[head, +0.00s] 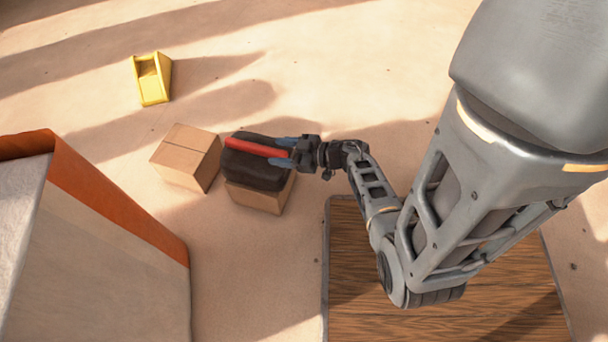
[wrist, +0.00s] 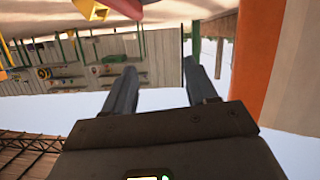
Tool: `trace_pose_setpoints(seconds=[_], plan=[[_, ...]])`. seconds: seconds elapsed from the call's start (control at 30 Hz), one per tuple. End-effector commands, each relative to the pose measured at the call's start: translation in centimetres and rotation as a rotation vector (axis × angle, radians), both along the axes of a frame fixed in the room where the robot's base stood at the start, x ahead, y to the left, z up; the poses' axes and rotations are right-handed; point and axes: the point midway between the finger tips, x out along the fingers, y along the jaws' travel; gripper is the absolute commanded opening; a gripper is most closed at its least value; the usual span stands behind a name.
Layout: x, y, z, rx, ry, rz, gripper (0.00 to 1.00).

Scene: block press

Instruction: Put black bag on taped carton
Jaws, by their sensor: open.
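The black bag (head: 248,172), with a red strip along its top, lies on top of a brown carton (head: 258,198). A second brown carton (head: 186,158), with a line across its top, stands just to the left. I cannot tell for sure which carton is the taped one. My gripper (head: 277,152) is at the right end of the bag, its blue-grey fingers open on either side of the red strip. In the wrist view my gripper (wrist: 162,68) shows its fingers apart with nothing visible between them; contact with the bag cannot be told.
A yellow block (head: 152,79) with a hollow lies on the sandy floor at upper left. A large orange-edged box (head: 110,200) stands at lower left. A wooden surface (head: 345,270) lies below my arm.

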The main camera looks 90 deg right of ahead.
Motion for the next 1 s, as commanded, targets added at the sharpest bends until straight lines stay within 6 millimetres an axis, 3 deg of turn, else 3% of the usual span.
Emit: trace_pose_setpoints(seconds=[0.03, 0.2, 0.37, 0.5, 0.8, 1.0], plan=[[1.1, 3.0, 1.1, -0.037, -0.028, 0.025, 0.57], [2.5, 10.8, 6.9, -0.161, -0.143, 0.048, 0.57], [1.3, 17.0, 12.7, -0.193, -0.220, 0.050, 0.57], [-1.0, 21.4, 17.7, -0.162, -0.244, 0.055, 0.57], [-6.6, 27.1, 26.6, 0.005, -0.141, 0.132, 0.57], [-8.6, 28.8, 29.6, 0.088, -0.054, 0.198, 0.57]])
